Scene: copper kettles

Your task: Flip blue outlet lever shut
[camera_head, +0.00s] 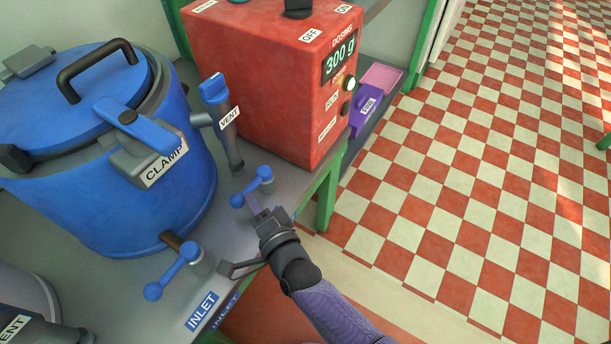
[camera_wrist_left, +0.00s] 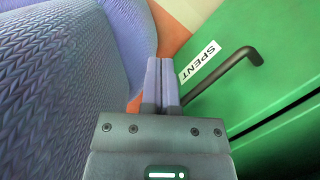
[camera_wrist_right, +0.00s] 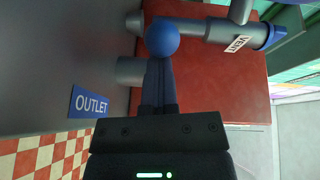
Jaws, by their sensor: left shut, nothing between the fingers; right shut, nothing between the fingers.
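The blue outlet lever (camera_head: 256,186), with a round ball at its left end, sits on the grey bench below the vent pipe. Its blue ball (camera_wrist_right: 162,38) shows in the right wrist view, with the OUTLET label (camera_wrist_right: 90,103) to the lower left. My right gripper (camera_head: 253,205) is shut and empty, with its fingertips right by the ball; I cannot tell whether they touch it. The fingers hide part of the lever in the right wrist view. My left gripper (camera_wrist_left: 161,62) is shut and empty in the left wrist view, away from the lever.
The blue kettle (camera_head: 100,205) with its clamp stands left. The blue inlet lever (camera_head: 173,271) is at the bench's front. The blue vent lever (camera_head: 214,89) and red dosing box (camera_head: 250,75) stand behind. A green panel (camera_wrist_left: 275,35) marked SPENT has a black handle.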

